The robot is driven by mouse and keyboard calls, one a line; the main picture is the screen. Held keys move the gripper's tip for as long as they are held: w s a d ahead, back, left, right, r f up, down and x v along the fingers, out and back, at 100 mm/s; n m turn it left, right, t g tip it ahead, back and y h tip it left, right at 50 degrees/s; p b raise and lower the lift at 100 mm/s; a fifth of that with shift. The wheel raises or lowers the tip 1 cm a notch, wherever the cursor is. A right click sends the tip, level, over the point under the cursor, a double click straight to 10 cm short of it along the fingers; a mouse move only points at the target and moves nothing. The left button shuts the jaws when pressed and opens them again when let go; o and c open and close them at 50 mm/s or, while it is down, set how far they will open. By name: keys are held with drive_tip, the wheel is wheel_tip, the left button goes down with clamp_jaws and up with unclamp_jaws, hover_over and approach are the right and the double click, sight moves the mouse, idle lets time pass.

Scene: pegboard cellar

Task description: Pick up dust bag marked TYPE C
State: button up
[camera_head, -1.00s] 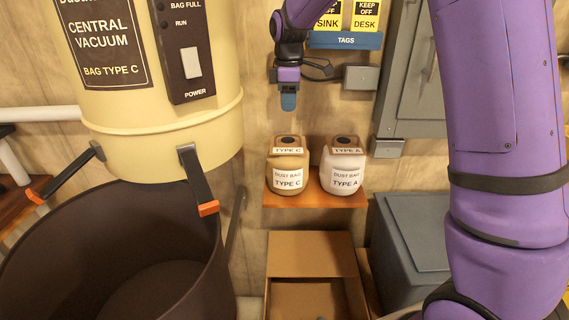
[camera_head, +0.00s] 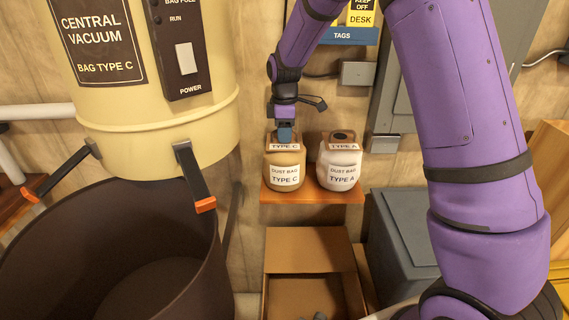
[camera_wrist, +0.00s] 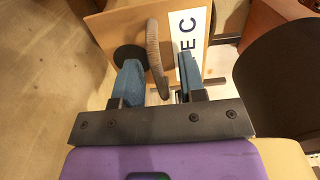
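The tan dust bag marked TYPE C (camera_head: 285,168) stands upright at the left of a small wooden shelf. In the wrist view its flat tan collar (camera_wrist: 105,28) shows a dark round opening and a white label with part of the letters. My gripper (camera_head: 285,136) is right over the top of this bag, with blue fingertips at its collar. In the wrist view my gripper (camera_wrist: 160,64) is open, one finger on each side of a narrow brown loop (camera_wrist: 154,48). The gap to the loop looks clear. The pale dust bag marked TYPE A (camera_head: 340,168) stands just to the right.
The wooden shelf (camera_head: 312,196) is fixed to the wall. An open cardboard box (camera_head: 310,252) stands below it and a grey bin (camera_head: 405,240) to the right. The cream central vacuum (camera_head: 150,120) and its dark open canister (camera_head: 110,250) fill the left side.

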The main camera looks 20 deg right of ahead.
clamp_jaws()
drive_tip(key=shift+r, duration=0.15)
